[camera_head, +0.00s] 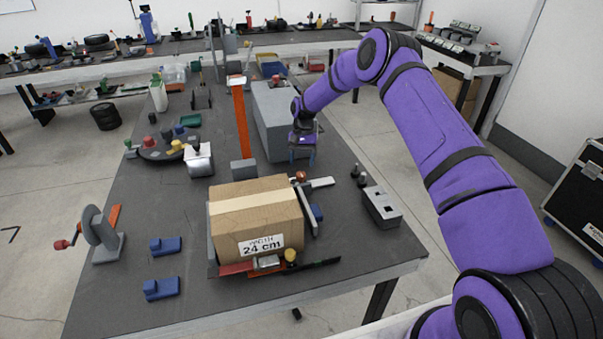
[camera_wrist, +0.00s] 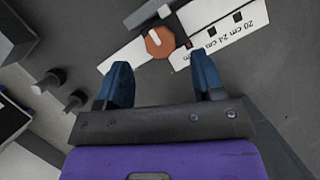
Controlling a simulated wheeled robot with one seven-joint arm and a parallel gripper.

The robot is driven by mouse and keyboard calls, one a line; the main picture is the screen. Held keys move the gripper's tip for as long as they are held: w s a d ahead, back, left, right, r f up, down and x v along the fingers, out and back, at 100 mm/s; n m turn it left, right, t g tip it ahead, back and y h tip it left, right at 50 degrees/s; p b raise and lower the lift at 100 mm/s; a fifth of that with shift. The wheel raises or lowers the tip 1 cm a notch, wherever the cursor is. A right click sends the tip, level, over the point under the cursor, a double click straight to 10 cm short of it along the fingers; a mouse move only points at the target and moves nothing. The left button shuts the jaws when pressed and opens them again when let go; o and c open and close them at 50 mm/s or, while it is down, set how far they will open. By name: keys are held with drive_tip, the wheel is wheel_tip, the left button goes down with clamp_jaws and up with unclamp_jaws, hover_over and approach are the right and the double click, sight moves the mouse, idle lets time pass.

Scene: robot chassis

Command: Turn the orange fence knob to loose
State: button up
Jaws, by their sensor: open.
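The orange fence knob (camera_head: 301,176) sits on the fence at the back right corner of a cardboard box (camera_head: 252,205). In the wrist view the orange knob (camera_wrist: 159,43) is round with a white mark on its face, on a pale scale plate (camera_wrist: 218,28) marked 20 cm and 24 cm. My gripper (camera_head: 302,159) is behind the knob in the head view, pointing down. In the wrist view my gripper (camera_wrist: 160,78) is open, its two blue fingers apart and nothing between them. The knob lies just beyond the fingertips; no contact shows.
The box is labelled 24 cm and stands in a fixture with a red front rail (camera_head: 236,268). A grey block with holes (camera_head: 382,207) and small dark pegs (camera_head: 361,176) stand to the right. A large grey block (camera_head: 272,125) is behind. Blue blocks (camera_head: 163,245) lie left.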

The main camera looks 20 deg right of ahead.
sight(301, 174)
drive_tip(key=shift+x, duration=2.4)
drive_tip(key=c, duration=0.9)
